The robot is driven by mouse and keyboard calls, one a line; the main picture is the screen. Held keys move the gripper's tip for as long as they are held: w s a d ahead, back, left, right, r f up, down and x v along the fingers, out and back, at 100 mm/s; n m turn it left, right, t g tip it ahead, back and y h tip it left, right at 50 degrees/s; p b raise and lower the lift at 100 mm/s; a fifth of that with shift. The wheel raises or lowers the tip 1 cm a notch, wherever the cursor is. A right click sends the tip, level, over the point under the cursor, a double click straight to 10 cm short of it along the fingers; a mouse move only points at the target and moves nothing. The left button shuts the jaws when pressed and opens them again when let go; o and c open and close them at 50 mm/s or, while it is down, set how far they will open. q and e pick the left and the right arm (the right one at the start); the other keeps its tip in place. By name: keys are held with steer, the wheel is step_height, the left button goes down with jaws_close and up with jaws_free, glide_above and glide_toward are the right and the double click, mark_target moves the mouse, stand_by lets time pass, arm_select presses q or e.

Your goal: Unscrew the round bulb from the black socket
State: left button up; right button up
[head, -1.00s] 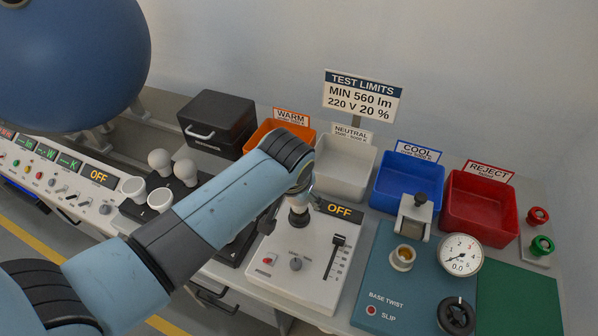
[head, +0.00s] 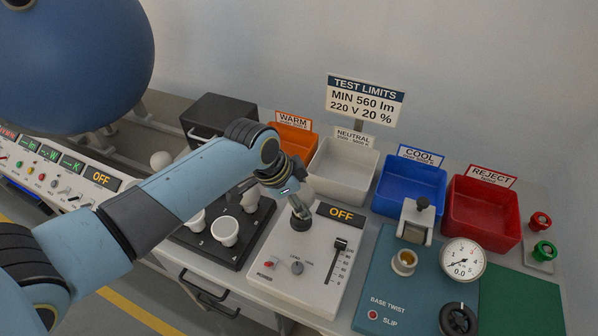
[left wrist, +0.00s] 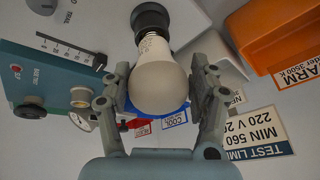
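The round bulb (left wrist: 160,85) is white with print on its neck, and in the left wrist view its neck points into the black socket (left wrist: 151,18). In the head view the black socket (head: 301,222) sits on the white test panel (head: 268,243), and my gripper covers most of the bulb. My left gripper (head: 297,203) is over the socket, tilted. In the left wrist view the fingers of my left gripper (left wrist: 160,72) stand on either side of the bulb, spread apart, with narrow gaps beside the glass. My right gripper is not in view.
A black rack (head: 240,247) with white bulbs stands left of the panel. Orange (head: 296,139), grey (head: 340,172), blue (head: 410,186) and red (head: 483,214) bins line the back. A teal twist tester (head: 385,285) is to the right.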

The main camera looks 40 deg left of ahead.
arm_select(q)
steer(key=c, duration=0.7)
steer(key=n+y, duration=0.1)
steer(key=n, duration=0.2)
steer(key=n+y, duration=0.1)
steer(key=n, duration=0.1)
steer(key=shift+w+d+r+n, duration=0.1)
steer(key=shift+d+n, duration=0.1)
steer(key=shift+n, duration=0.2)
steer(key=n+y, duration=0.1)
steer(key=n, duration=0.2)
steer(key=n+g+y, duration=0.1)
steer(key=n, duration=0.2)
steer(key=shift+w+d+n+y, duration=0.1)
steer(key=shift+n+y, duration=0.2)
steer(key=n+g, duration=0.1)
steer(key=n, duration=0.1)
steer(key=n+g+y+b, duration=0.1)
steer(key=n, duration=0.2)
steer(key=shift+w, duration=0.1)
steer(key=n+g+b, duration=0.1)
steer(key=n, duration=0.3)
steer(key=shift+y+b, duration=0.3)
steer(key=shift+b, duration=0.1)
steer(key=shift+n+g, duration=0.5)
steer(key=shift+n, duration=0.2)
steer(key=o, duration=0.8)
steer(key=shift+r, duration=0.1)
steer(key=shift+o, duration=1.3)
